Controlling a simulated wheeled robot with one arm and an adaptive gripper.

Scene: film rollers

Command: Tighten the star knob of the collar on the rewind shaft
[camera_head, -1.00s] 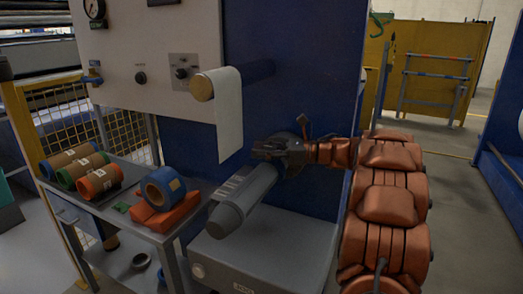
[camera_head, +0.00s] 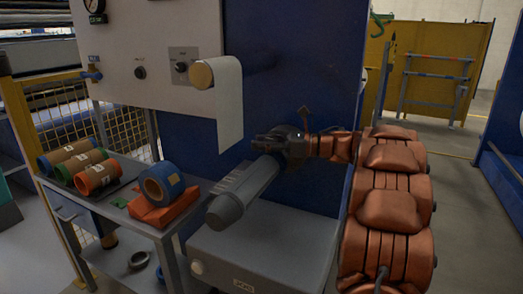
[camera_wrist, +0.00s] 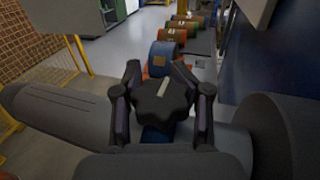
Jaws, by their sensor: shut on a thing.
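The grey rewind shaft (camera_head: 245,190) sticks out from the blue machine panel toward the lower left. In the wrist view the same shaft (camera_wrist: 60,108) runs across the picture. The black star knob (camera_wrist: 163,98) with a pale bar mark on top sits between the two fingers of my gripper (camera_wrist: 162,92). My gripper is shut on the knob, one finger on each side. In the head view my gripper (camera_head: 270,143) is over the shaft near its panel end. The collar under the knob is mostly hidden by the gripper.
A white film strip (camera_head: 229,105) hangs from the upper roller. A grey machine box (camera_head: 265,248) stands below the shaft.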

